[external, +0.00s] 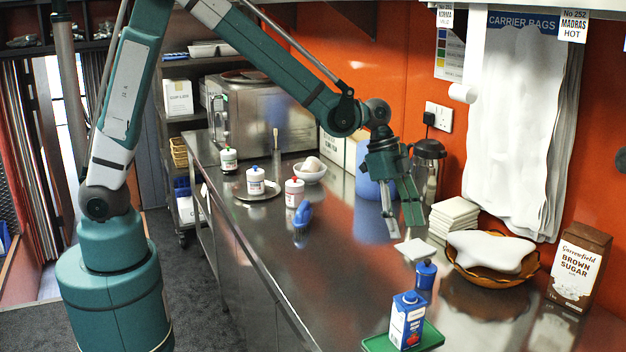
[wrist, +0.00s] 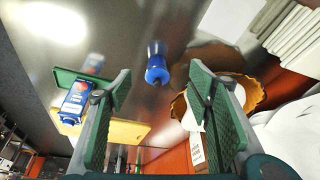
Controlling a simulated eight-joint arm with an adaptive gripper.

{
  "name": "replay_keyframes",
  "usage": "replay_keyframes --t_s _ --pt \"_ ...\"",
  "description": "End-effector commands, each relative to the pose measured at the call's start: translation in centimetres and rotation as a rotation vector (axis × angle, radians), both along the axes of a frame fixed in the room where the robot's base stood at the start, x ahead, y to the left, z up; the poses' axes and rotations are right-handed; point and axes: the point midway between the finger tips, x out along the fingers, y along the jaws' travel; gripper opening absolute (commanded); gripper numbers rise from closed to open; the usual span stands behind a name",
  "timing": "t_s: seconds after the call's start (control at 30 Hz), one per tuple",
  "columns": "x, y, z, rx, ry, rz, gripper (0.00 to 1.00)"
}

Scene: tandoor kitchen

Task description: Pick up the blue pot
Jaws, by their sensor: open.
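A small blue pot (external: 426,274) with a knobbed top stands on the steel counter, behind the green tray. In the wrist view the blue pot (wrist: 157,68) lies ahead, in the gap between my fingers. My gripper (external: 403,226) is open and points down above the counter, up and to the left of the pot in the external view. Both fingers of my gripper (wrist: 160,88) show spread and empty in the wrist view, apart from the pot.
A green tray (external: 432,339) with a blue-and-white carton (external: 407,320) is in front. A brown bowl (external: 462,276) with a white item is right of the pot. A white square (external: 415,250) lies behind it. A larger blue container (external: 367,180) stands behind my gripper.

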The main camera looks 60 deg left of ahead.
Motion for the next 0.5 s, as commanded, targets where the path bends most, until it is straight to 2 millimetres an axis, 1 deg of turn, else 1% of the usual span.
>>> replay_keyframes --t_s 0.03,0.2,0.4,0.5 --pt "0.5 -0.9 -0.3 -0.001 0.002 -0.024 0.51" --pt "1.6 -3.1 -1.9 -0.005 0.008 -0.103 0.51" --pt "2.3 -4.9 -3.4 -0.011 0.011 -0.168 0.51" --pt "2.4 -5.4 -3.8 -0.012 0.012 -0.183 0.51"
